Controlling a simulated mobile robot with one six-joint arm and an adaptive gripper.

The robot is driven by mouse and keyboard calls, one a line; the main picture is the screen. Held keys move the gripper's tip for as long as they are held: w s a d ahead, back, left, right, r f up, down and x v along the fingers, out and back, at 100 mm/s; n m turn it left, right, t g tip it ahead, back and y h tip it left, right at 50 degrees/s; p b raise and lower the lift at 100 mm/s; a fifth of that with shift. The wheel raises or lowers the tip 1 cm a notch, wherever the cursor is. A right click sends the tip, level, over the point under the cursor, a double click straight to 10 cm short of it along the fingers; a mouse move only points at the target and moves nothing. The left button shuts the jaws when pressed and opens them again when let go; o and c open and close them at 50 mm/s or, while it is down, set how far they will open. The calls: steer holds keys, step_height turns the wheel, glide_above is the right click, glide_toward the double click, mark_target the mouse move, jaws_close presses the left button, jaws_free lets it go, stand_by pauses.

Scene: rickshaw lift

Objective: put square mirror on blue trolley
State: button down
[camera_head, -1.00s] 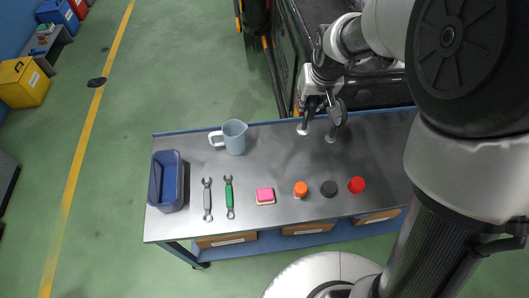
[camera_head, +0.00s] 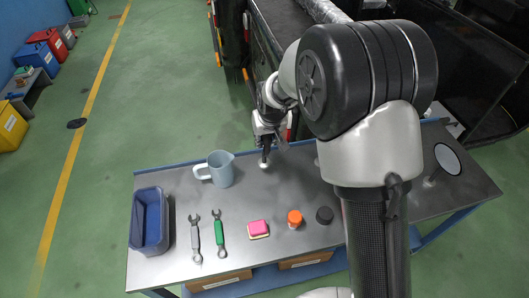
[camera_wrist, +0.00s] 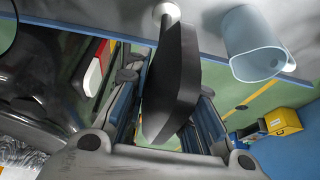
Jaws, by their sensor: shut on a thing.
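The blue trolley (camera_head: 180,262) has a grey metal top and blue edges. My gripper (camera_head: 267,137) is over its back edge, to the right of the blue-grey jug (camera_head: 220,170). In the wrist view my gripper (camera_wrist: 168,95) is shut on a dark angular plate (camera_wrist: 172,85), which looks like the back of the square mirror. Its stem ends in a pale round base (camera_wrist: 166,12). In the head view that base (camera_head: 263,165) is at or just above the trolley top; contact is unclear. The mirror's reflecting face is hidden.
A round mirror (camera_head: 447,158) stands at the trolley's right. A blue bin (camera_head: 149,222), two wrenches, a pink sponge (camera_head: 258,228), an orange-capped item (camera_head: 295,218) and a black item (camera_head: 324,215) line the front. My arm covers the middle right. Bare top lies in front of the gripper.

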steer(key=b, duration=0.1)
glide_above(265, 162)
steer(key=shift+w+f, duration=0.15)
steer(key=shift+f, duration=2.4)
steer(key=shift+f+b, duration=0.2)
steer(key=shift+b, duration=0.15)
steer(key=c, duration=1.4)
jaws_free()
steer(key=shift+o, duration=0.2)
